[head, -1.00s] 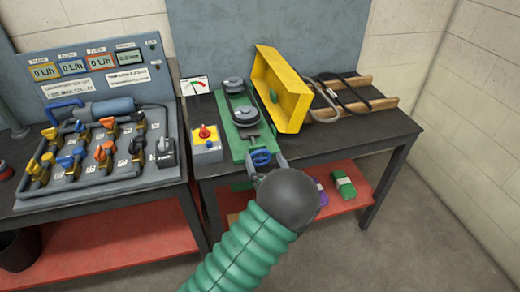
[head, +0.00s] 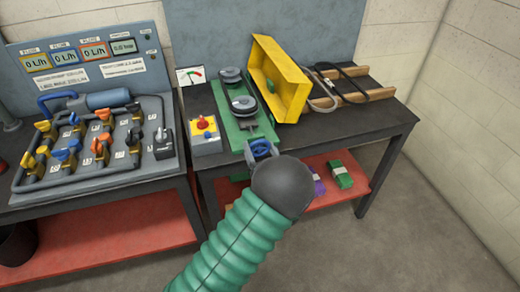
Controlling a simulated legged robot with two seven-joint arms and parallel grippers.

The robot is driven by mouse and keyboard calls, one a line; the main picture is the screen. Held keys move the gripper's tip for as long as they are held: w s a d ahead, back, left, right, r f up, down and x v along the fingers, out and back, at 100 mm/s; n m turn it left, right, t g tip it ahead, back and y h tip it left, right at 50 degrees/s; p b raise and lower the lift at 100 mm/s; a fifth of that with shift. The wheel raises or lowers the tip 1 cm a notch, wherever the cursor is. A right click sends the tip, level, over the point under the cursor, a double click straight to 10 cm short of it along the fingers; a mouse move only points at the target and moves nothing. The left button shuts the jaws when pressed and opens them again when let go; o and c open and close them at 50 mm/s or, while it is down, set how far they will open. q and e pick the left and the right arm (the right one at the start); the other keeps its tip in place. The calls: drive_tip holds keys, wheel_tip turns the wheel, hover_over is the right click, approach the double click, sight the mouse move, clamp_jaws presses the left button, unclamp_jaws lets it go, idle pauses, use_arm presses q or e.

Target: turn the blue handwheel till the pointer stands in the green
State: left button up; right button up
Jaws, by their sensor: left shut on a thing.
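The blue handwheel (head: 261,149) sits at the front end of a green base plate (head: 228,118) that carries two grey pulleys. My left gripper (head: 262,151) is at the wheel with its grey fingers on either side of the rim, shut on it. The dark round wrist and green sleeve of my left arm hide what is below. The gauge (head: 190,75) stands behind and left of the plate, with a white face and red and green marks. Its pointer is too small to place surely. My right gripper is not in view.
A yellow guard (head: 280,80) stands tilted right of the pulleys. A yellow-and-grey box with a red knob (head: 204,124) is left of the plate. A valve panel (head: 95,145) fills the left bench.

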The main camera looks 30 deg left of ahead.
use_arm(q)
drive_tip(key=shift+f+n+b, duration=0.35)
drive_tip(key=shift+n+b, duration=0.3)
drive_tip(key=shift+n, duration=0.55)
drive_tip(key=shift+n+b, duration=0.35)
drive_tip(key=shift+n, duration=0.45)
drive_tip(key=shift+r+n, duration=0.1)
drive_tip(key=shift+n, duration=0.5)
drive_tip(key=o, duration=1.4)
drive_tip(key=shift+w, duration=0.1)
drive_tip(key=shift+c, duration=0.2)
